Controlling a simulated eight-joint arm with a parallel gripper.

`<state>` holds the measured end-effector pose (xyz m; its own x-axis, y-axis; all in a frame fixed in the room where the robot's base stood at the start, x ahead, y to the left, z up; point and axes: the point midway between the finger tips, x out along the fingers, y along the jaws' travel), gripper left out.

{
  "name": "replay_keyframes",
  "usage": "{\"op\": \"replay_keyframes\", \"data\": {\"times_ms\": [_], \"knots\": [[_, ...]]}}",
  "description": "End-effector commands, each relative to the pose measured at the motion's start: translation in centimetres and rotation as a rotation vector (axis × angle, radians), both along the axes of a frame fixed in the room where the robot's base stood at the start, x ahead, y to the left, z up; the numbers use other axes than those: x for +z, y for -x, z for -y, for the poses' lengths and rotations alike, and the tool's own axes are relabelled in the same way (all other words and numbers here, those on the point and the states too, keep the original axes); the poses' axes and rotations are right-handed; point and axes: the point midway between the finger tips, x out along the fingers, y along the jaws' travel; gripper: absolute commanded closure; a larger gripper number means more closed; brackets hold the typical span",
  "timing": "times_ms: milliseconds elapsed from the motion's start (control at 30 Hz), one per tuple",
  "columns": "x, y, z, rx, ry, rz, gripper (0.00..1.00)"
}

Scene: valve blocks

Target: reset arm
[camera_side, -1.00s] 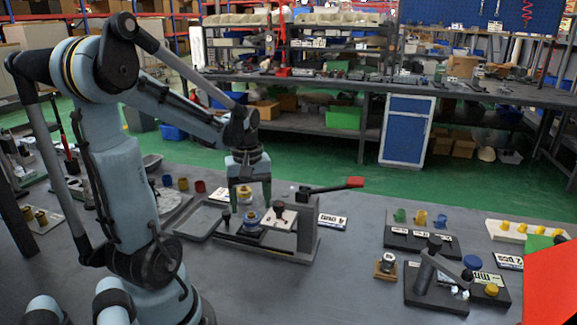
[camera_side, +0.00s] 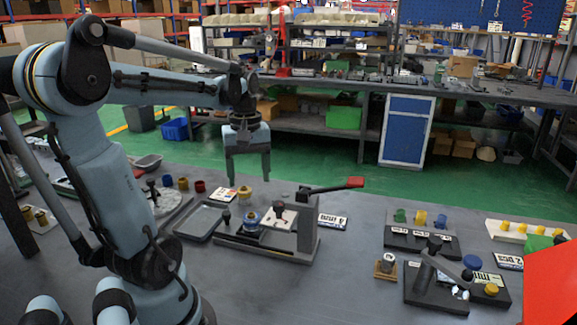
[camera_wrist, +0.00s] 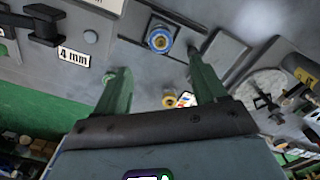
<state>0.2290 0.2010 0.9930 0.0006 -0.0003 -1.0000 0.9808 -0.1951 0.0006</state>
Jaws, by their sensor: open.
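My gripper (camera_side: 249,182) is open and empty in the side view, with its two fingers pointing down. It hangs above the back edge of the fixture plate (camera_side: 285,252), clear of the parts below. A yellow ring-shaped part (camera_side: 244,192) sits on the table under the fingers. A blue and yellow part (camera_side: 252,220) sits on the fixture, and it also shows in the wrist view (camera_wrist: 160,40). In the wrist view my gripper (camera_wrist: 160,77) has its green fingers wide apart. The yellow part shows small between the fingers (camera_wrist: 169,102).
A red-handled lever (camera_side: 335,187) stands at the fixture's right. A grey tray (camera_side: 183,232) lies left of it. A black clamp block (camera_side: 425,298) and a board with coloured parts (camera_side: 420,240) stand on the right.

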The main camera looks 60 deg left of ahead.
Motion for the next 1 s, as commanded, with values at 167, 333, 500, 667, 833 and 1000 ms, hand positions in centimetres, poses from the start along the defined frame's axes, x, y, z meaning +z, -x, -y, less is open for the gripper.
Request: {"op": "replay_keyframes", "data": {"times_ms": [167,333,500,667,833,1000], "knots": [[1.2,-3.4,1.8,-0.098,0.035,0.09,0.29],[4.5,-10.1,7.1,-0.3,0.124,0.296,0.29],[7.8,-14.6,12.7,-0.461,0.197,0.469,0.29],[10.2,-16.6,18.3,-0.624,0.222,0.606,0.29],[8.7,-14.8,21.2,-0.812,0.107,0.645,0.29],[5.3,-11.8,21.4,-0.97,-0.051,0.613,0.29]]}}
